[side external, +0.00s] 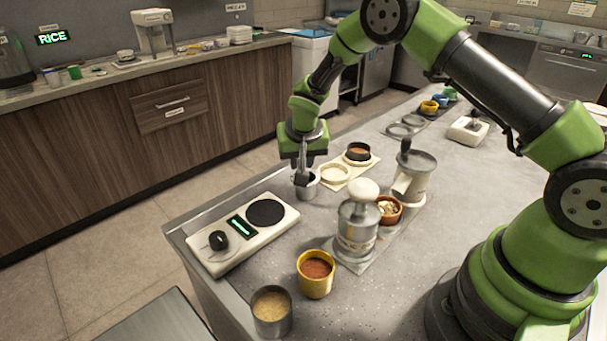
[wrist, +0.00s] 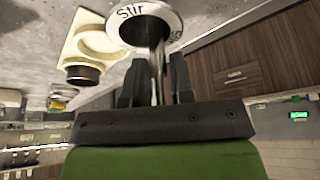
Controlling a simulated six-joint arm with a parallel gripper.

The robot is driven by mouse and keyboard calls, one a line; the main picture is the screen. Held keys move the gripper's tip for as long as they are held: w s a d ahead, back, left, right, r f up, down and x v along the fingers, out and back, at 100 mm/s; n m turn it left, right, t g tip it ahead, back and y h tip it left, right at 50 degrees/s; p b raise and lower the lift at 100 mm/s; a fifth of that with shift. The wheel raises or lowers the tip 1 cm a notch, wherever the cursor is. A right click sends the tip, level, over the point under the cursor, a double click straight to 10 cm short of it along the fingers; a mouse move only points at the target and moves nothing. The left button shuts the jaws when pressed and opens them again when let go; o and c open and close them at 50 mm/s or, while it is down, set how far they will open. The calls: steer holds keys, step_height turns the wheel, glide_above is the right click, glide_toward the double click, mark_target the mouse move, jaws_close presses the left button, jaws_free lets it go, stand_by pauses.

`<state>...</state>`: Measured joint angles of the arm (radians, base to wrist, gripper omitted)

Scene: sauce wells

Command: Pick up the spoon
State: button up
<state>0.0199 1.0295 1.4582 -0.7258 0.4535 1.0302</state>
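The spoon shows as a thin upright metal handle (wrist: 156,75) that rises from a metal cup (wrist: 168,14) with "Stir" lettering on its rim. In the side view the cup (side external: 306,190) stands on the counter near its far left edge. My gripper (side external: 303,178) points down just above the cup. In the wrist view its dark fingers (wrist: 157,78) stand on either side of the handle, close to it. I cannot tell whether both fingers touch the handle. The spoon's lower end is hidden in the cup.
A cream board (side external: 349,173) with a ring and a dark round pot lies just behind the cup. A cream scale-like device (side external: 243,234) is in front. The counter's right middle is clear.

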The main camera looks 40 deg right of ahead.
jaws_close()
step_height(320, 180, up, 10)
steer(key=shift+r, duration=0.1)
steer(key=shift+c, duration=0.7)
jaws_free()
jaws_close()
